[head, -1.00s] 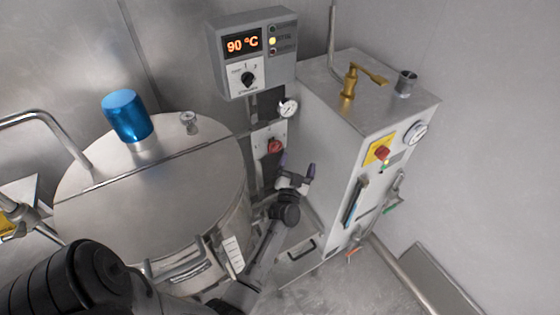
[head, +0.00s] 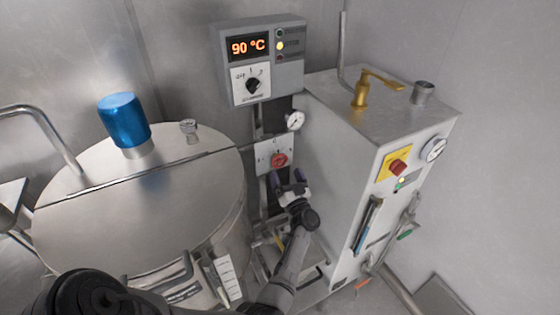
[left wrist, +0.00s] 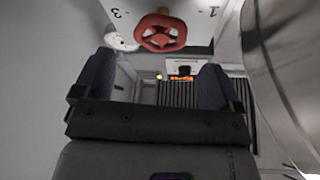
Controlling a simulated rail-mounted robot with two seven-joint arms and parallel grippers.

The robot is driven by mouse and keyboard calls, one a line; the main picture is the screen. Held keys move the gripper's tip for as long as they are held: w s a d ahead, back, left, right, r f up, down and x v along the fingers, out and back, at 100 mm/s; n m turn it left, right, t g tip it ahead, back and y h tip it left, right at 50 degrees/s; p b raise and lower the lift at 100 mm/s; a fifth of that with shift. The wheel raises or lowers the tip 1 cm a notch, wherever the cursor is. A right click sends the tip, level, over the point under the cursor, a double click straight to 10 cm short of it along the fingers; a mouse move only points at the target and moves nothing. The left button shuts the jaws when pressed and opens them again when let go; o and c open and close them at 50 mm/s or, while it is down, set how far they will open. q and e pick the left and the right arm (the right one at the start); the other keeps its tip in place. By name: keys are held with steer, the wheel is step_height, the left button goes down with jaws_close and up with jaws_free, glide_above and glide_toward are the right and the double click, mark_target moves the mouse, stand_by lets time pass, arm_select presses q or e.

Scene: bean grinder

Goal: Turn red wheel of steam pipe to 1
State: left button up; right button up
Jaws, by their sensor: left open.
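The red wheel (head: 279,160) sits on a pale plate (head: 263,158) fixed below the control box, between the steel vessel and the white cabinet. In the left wrist view the red wheel (left wrist: 160,33) is at the top, with the marks 3 and 1 on the plate on either side. My left gripper (head: 289,177) is just below the wheel in the head view, pointing up towards it. Its two purple-grey fingers are apart in the left wrist view (left wrist: 154,80), with nothing between them and a gap to the wheel. My right gripper does not show.
A control box (head: 258,60) reading 90 °C is above the wheel, with a small gauge (head: 294,121) between. The steel vessel (head: 150,205) with a blue cap (head: 124,120) is close on the left. The white cabinet (head: 350,190) stands close on the right.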

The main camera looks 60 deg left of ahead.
mark_target(281, 161)
arm_select(q)
steer(key=shift+b+x, duration=0.3)
steer(key=shift+x, duration=3.1)
steer(key=c, duration=0.9)
